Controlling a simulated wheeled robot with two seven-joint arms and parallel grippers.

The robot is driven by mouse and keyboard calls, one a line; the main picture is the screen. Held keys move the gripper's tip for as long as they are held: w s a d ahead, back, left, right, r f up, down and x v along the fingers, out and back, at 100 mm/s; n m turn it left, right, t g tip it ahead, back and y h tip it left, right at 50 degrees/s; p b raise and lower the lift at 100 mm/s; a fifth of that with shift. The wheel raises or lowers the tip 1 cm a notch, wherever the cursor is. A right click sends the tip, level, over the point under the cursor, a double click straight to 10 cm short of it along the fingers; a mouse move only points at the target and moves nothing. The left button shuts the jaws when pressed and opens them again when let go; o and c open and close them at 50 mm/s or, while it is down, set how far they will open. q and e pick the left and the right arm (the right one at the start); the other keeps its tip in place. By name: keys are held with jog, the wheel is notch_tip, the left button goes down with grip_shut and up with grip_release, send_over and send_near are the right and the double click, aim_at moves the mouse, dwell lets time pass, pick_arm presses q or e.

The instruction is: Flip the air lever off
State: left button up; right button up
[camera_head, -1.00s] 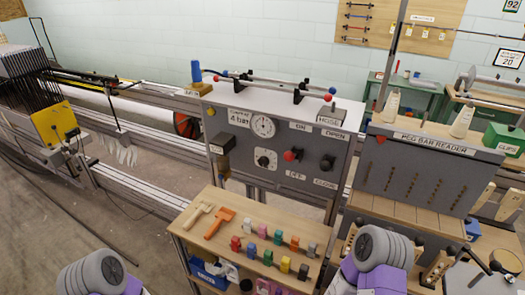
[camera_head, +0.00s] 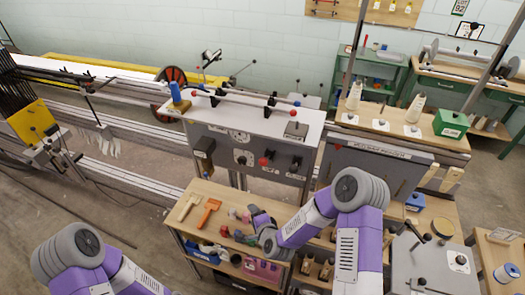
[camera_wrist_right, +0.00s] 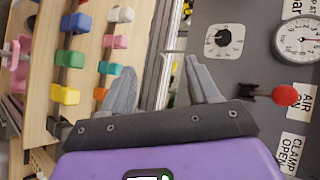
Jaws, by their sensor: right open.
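The air lever is a short dark lever with a red ball knob (camera_head: 264,161) on the front of the grey control panel (camera_head: 222,148). In the right wrist view the red knob (camera_wrist_right: 285,95) stands beside an AIR label, to the right of my fingers. My right gripper (camera_wrist_right: 160,66) is open and empty, its two grey fingers apart and clear of the lever. In the head view my right gripper (camera_head: 254,212) is over the bench, below and in front of the panel; its fingers are hard to make out. My left arm shows at lower left, but its gripper is out of view.
A second dark knob (camera_head: 296,163) and a dial (camera_wrist_right: 298,40) are near the lever.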

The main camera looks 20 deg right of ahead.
aim_at(264, 165)
jog(key=w+d+r+m+t+h, duration=0.1)
jog(key=w+d+r+m+t, duration=0.1)
jog(key=r+m, duration=0.1)
jog(key=w+d+r+m+t+h, duration=0.1)
jog(key=w+r+m+t+h, duration=0.1)
jog(key=r, duration=0.4)
jog(key=w+d+r+m+t+h, duration=0.2)
jog(key=w+r+m, duration=0.2)
jog(key=r+m, duration=0.1)
jog(key=shift+d+m, duration=0.35)
jog(key=shift+m, duration=0.15)
jog(key=w+d+p, duration=0.1)
jog(key=w, duration=0.5)
jog(key=shift+w+p, duration=0.3)
jog(key=shift+w, duration=0.05)
jog(key=shift+d+f, duration=0.1)
jog(key=shift+f, duration=0.05)
grip_shut()
